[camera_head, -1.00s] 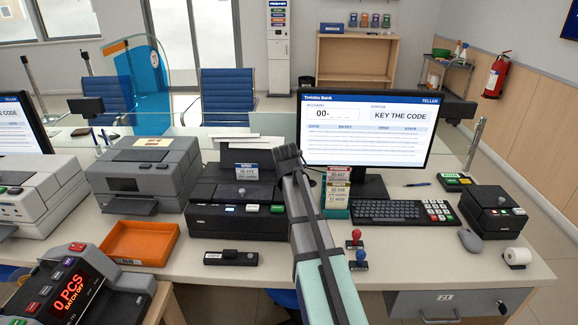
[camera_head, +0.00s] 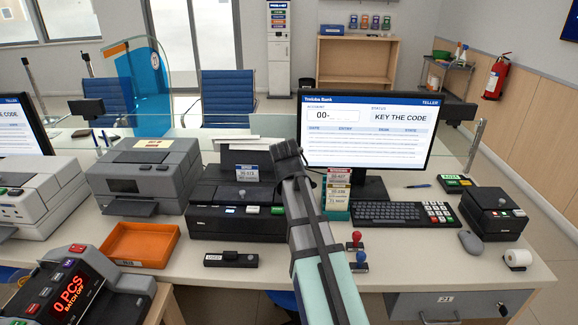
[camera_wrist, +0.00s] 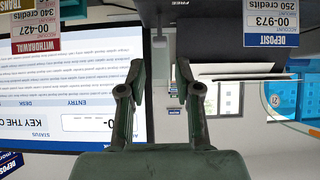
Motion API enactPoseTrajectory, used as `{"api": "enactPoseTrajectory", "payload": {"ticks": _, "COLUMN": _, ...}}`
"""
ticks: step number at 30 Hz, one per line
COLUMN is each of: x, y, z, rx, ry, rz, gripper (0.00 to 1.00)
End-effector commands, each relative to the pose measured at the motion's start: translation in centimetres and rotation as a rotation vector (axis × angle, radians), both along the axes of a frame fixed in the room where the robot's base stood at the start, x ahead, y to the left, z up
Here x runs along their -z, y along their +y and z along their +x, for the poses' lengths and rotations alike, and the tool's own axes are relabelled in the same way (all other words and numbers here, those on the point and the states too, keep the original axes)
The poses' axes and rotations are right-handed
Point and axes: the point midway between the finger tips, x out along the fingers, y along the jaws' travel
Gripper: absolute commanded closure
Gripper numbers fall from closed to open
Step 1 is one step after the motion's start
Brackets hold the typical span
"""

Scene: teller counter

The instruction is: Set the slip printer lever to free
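The black slip printer (camera_head: 237,222) stands at the middle of the counter, with a deposit slip (camera_head: 246,173) upright on it. My gripper (camera_head: 288,154) is above the printer's right rear side, beside the monitor. In the wrist view my gripper (camera_wrist: 160,70) has its two fingers apart with nothing held between them. The deposit slip (camera_wrist: 273,22) hangs at top right in that view, beside a dark body at the top edge. I cannot make out the lever in either view; my arm covers part of the printer's right side.
The monitor (camera_head: 368,133) stands close right of my gripper. A slip holder (camera_head: 337,197) with several slips stands just right of my arm. A grey printer (camera_head: 147,175) and an orange tray (camera_head: 140,243) are at left.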

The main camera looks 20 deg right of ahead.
Motion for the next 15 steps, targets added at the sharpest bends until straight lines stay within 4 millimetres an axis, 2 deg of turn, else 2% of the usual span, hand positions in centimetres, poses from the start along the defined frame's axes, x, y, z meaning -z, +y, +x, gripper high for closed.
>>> {"api": "enactPoseTrajectory", "payload": {"ticks": 1, "x": -0.6, "y": 0.4, "z": -0.9, "rx": -0.001, "ry": -0.002, "rz": 0.0, "gripper": 0.67}}
{"api": "enactPoseTrajectory", "payload": {"ticks": 6, "x": -1.9, "y": 1.2, "z": -2.4, "rx": 0.0, "ry": -0.001, "rz": 0.0, "gripper": 0.67}}
{"api": "enactPoseTrajectory", "payload": {"ticks": 15, "x": -2.6, "y": 1.5, "z": -3.1, "rx": 0.0, "ry": 0.0, "rz": 0.0, "gripper": 0.67}}
